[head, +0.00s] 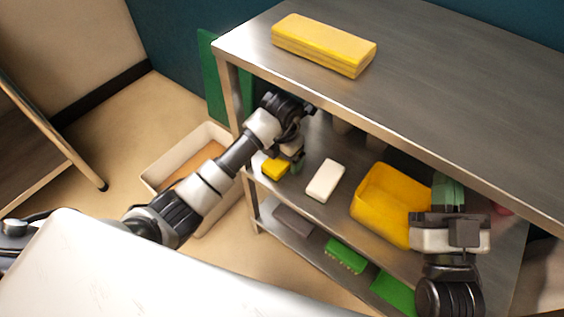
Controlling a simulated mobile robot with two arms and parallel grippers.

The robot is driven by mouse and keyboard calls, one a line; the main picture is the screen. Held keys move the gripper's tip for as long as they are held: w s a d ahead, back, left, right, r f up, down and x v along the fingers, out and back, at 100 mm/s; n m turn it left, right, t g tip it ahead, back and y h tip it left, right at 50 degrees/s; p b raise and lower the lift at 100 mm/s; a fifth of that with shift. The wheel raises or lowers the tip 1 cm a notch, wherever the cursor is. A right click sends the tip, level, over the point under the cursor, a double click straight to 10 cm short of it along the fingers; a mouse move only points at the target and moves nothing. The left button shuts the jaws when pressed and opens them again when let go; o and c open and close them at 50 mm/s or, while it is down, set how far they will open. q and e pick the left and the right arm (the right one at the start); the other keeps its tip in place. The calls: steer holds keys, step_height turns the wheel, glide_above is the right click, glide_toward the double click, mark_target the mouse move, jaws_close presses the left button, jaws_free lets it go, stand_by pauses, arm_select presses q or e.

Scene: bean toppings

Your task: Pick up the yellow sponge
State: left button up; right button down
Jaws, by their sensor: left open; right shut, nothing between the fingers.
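A small yellow sponge (275,169) lies on the middle shelf of the metal rack, near its left end. My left gripper (291,157) is open, right above and beside the sponge, and partly hides it. I cannot tell whether its fingers touch the sponge. My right gripper (449,205) is shut and empty, over the right side of the yellow bin.
A larger yellow block (322,44) lies on the metal top shelf (430,70). A white block (325,180) and an open yellow bin (382,204) stand right of the sponge. A green brush (346,255) lies lower down. A pale box (160,178) stands on the floor.

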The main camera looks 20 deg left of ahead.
arm_select(q)
steer(key=shift+f, duration=0.45)
steer(key=c, duration=1)
steer(key=shift+r, duration=0.1)
